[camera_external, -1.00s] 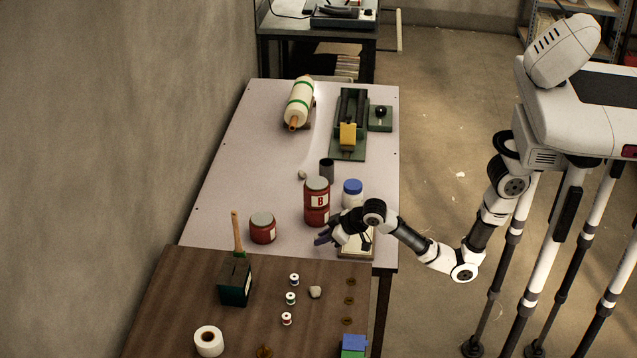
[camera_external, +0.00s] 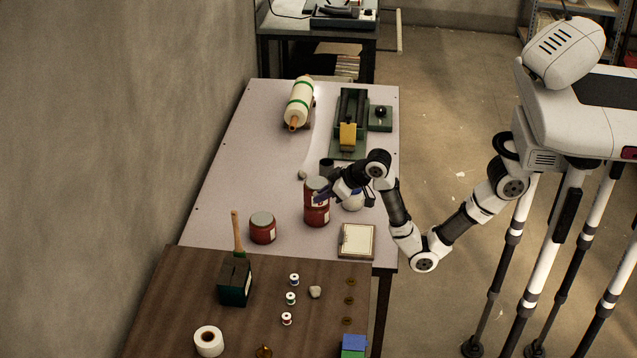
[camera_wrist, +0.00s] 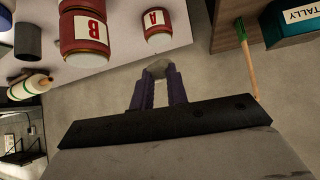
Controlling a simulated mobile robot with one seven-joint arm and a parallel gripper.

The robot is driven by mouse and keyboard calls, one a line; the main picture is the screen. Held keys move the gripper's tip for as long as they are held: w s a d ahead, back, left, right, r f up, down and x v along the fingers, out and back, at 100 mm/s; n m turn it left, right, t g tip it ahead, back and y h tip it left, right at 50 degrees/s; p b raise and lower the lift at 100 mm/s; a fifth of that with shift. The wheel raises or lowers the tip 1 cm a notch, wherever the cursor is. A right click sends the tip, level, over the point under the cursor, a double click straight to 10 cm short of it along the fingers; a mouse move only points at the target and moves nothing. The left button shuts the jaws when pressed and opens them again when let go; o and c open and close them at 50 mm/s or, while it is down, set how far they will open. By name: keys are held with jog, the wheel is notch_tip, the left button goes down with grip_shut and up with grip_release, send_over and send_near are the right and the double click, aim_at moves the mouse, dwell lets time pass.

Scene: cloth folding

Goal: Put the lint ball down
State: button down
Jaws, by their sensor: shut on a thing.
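My gripper (camera_external: 322,197) is in front of the upper part of a stack of red jars marked B (camera_external: 317,216) in the external view. In the wrist view, my gripper's purple fingers (camera_wrist: 158,88) are shut on a small grey-white lint ball (camera_wrist: 158,68). It is held at the fingertips, apart from the jars. The held ball cannot be made out in the external view. A similar pale lump (camera_external: 302,174) lies on the light table behind the jars, and another (camera_external: 315,292) lies on the brown table.
A red jar marked A (camera_external: 262,230) stands left of the stack. A white jar (camera_external: 354,201) is partly behind my arm. A framed pad (camera_external: 357,241) lies at the light table's front right. Thread spools (camera_external: 291,298) and a dark green box (camera_external: 235,282) stand on the brown table.

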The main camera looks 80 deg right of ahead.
jog(key=s+a+r+n+g+y, duration=0.1)
jog(key=a+r+n+y, duration=0.25)
jog(key=a, duration=0.85)
jog(key=s+a+r+n+g+y, duration=0.15)
jog(key=a+n, duration=0.25)
jog(key=a, duration=0.8)
jog(key=s+a+r+n+y, duration=0.1)
jog(key=a+r+n+y, duration=0.25)
jog(key=a, duration=0.75)
jog(key=p, duration=0.2)
send_near(310, 334)
jog(key=w+a, duration=0.1)
jog(key=w+a+r, duration=0.1)
jog(key=shift+w+a, duration=0.2)
jog(key=shift+w, duration=0.05)
jog(key=shift+f, duration=2.15)
jog(key=c, duration=1.4)
grip_release()
jog(key=shift+f, duration=0.1)
